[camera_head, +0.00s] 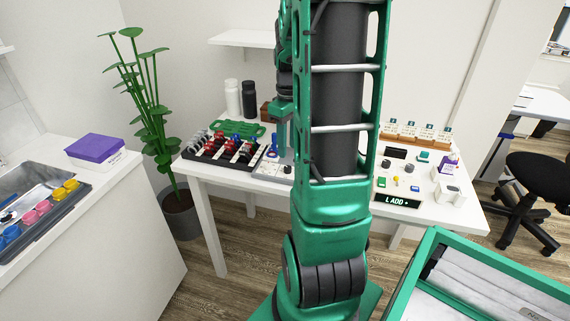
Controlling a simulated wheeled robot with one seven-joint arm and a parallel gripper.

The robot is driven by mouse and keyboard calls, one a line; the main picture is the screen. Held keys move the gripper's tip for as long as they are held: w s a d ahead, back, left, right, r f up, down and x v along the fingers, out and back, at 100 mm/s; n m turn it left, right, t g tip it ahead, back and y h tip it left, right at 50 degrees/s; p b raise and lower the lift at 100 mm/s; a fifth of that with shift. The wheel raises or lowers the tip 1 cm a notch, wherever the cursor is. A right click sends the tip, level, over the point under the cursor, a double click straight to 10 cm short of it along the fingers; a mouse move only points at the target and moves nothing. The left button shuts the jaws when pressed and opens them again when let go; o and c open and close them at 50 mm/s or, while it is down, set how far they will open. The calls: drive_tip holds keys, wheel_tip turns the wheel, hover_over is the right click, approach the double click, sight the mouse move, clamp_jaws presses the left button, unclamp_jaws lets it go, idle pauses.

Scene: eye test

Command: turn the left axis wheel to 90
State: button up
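I cannot make out which part is the left axis wheel. A white panel (265,171) stands on the white table left of my arm, with a small dark knob (287,169) on it. A second white panel (431,187) right of my arm carries another dark knob (386,164), small coloured buttons and a display (398,201) reading "L ADD +". My arm covers the space between the panels. My gripper (281,138) seems to hang just left of the arm column, above the left panel. Its fingers are too small and partly hidden to judge.
A black rack (222,153) of red, blue and white-handled pieces and a green tray (238,129) lie left on the table (205,178). White cards (415,132) stand at its back right. A plant (150,110) and counter are left, a green-framed bin (432,250) front right.

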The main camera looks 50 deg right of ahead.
sight(287, 167)
wheel_tip(287, 167, down, 8)
drive_tip(key=shift+r, duration=0.2)
clamp_jaws()
